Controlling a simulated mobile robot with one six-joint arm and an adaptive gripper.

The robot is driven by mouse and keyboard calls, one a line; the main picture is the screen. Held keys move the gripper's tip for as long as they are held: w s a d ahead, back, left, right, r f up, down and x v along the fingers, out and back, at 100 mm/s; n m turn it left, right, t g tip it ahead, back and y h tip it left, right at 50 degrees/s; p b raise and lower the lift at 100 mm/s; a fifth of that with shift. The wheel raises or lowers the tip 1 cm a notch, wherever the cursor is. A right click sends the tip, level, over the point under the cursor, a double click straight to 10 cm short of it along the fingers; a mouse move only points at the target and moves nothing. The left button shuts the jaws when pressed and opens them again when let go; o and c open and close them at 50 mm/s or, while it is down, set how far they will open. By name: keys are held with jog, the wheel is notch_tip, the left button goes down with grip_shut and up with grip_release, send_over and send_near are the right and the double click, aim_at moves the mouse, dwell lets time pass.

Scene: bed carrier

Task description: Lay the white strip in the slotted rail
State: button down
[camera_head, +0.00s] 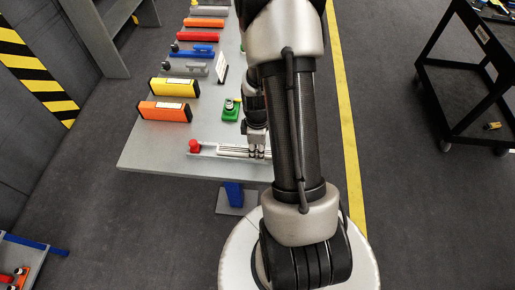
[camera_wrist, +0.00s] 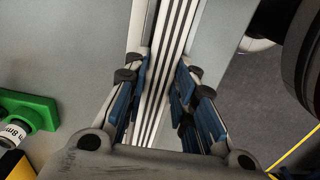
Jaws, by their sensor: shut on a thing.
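The white strip (camera_head: 232,149), with dark lines along it, lies lengthwise over the grey rail (camera_head: 206,154) at the table's near end. A red knob (camera_head: 195,146) stands at the rail's left end. My gripper (camera_head: 257,152) is down at the strip's right part. In the wrist view my gripper (camera_wrist: 160,82) has its blue-padded fingers on both sides of the strip (camera_wrist: 174,28), shut on it. The fingers and palm hide part of the strip. I cannot tell whether it is fully seated in the rail.
A green block (camera_head: 231,109) with a small bottle is close behind the rail. Orange (camera_head: 165,112) and yellow (camera_head: 174,88) blocks stand at the left edge of the grey table (camera_head: 150,150). A black cart (camera_head: 470,85) stands far right.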

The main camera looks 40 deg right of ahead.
aim_at(257, 151)
jog(key=c, duration=1.2)
grip_release()
jog(key=shift+c, duration=0.2)
notch_tip(257, 151, up, 12)
